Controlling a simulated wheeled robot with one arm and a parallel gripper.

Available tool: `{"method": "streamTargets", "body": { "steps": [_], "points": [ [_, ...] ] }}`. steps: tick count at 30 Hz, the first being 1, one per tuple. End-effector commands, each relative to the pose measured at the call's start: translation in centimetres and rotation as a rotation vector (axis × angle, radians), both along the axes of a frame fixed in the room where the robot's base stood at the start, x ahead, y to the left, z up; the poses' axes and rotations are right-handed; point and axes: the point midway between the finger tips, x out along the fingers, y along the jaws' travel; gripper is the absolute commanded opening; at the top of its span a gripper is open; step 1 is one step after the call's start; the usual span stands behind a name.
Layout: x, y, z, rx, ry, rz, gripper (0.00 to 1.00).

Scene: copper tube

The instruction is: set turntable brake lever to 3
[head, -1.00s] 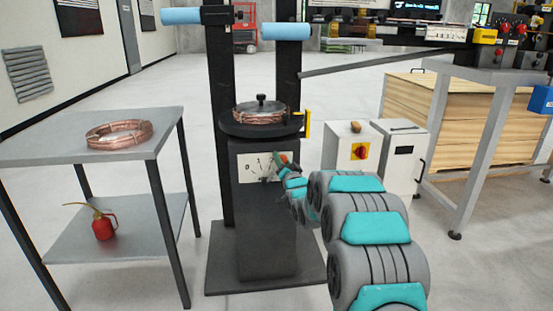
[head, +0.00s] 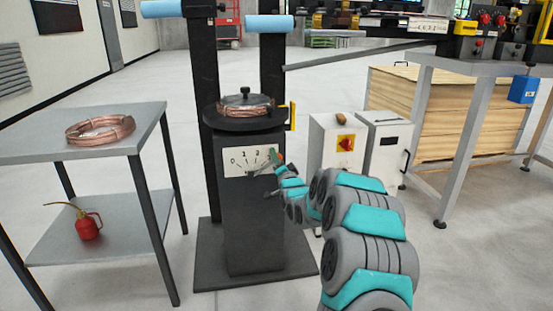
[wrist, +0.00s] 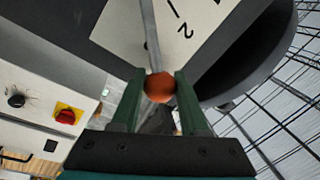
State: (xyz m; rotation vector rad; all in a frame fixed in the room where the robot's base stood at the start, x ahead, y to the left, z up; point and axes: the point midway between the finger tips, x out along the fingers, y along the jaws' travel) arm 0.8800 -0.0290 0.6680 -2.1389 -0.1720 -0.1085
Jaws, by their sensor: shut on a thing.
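The turntable (head: 225,123) stands on a dark pedestal (head: 250,225) with a white scale plate (head: 236,168) on its front, numbered from 0 at the left up to 3 at the right. The thin brake lever (wrist: 151,38) crosses the plate and ends in an orange ball knob (wrist: 160,87). My gripper (head: 279,162) is at the plate's right side. In the wrist view my gripper (wrist: 159,92) has its green fingers closed on either side of the knob. In the head view the lever leans right, toward the 3 end; its exact reading is too small to tell.
A copper coil (head: 245,105) lies on the turntable. Left stands a grey table (head: 50,147) with another coil (head: 100,130) and a red oil can (head: 88,226) below.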

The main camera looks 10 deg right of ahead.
Motion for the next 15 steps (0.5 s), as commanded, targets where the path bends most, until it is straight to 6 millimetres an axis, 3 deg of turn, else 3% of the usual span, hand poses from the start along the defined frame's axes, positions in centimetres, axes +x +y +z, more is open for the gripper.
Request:
{"method": "streamTargets", "body": {
  "steps": [4, 5, 12, 15],
  "points": [
    [-0.01, -0.16, -0.21, 0.002, 0.004, -0.003, 0.0],
    [-0.01, -0.16, -0.24, 0.002, 0.004, -0.002, 0.46],
    [0.0, -0.13, -0.17, 0.0, 0.003, -0.002, 0.73],
    [-0.01, -0.11, -0.15, 0.0, 0.003, -0.002, 0.73]
  ]
}}
